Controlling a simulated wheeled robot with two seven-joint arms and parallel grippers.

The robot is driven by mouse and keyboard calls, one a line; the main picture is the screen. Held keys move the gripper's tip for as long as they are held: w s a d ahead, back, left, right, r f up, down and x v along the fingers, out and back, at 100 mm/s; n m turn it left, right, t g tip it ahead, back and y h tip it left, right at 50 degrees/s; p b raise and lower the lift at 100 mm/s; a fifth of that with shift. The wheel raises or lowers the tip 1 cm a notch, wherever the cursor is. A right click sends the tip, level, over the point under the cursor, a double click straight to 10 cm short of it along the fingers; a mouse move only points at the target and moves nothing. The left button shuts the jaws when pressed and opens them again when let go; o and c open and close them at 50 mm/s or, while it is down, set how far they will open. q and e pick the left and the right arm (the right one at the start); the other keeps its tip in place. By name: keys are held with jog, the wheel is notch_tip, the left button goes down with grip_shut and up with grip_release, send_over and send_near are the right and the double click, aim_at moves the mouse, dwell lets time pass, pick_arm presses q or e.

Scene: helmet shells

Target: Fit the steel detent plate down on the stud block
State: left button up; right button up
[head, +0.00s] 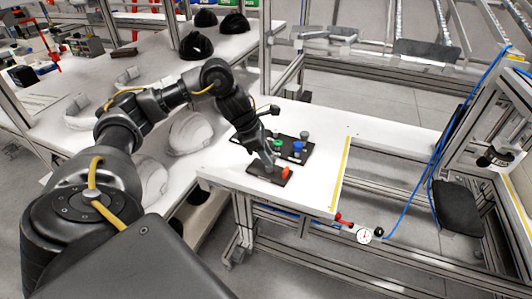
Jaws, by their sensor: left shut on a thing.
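My left gripper (268,158) reaches down over the near part of the white table. It is shut on a small grey piece at its fingertips; the piece is mostly hidden, and I cannot tell for sure that it is the steel detent plate. Just under the fingertips lies a small dark base (254,179) with an orange-red part (285,172) standing at its right side. This base may be the stud block, but its studs are too small to make out. I cannot tell whether the held piece touches it. My right gripper is out of view.
Behind the gripper lies a dark tray (296,158) with a green knob (277,144), a blue knob (298,146) and grey knobs. A yellow strip (341,172) runs along the table's right side. White helmet shells (189,134) stand to the left. The table (322,130) is bare right of the tray.

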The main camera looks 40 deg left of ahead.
pick_arm(q)
jog(key=shift+f+b, duration=0.65)
jog(key=shift+f, duration=0.25)
jog(key=o, duration=1.1)
jog(key=shift+c, duration=0.2)
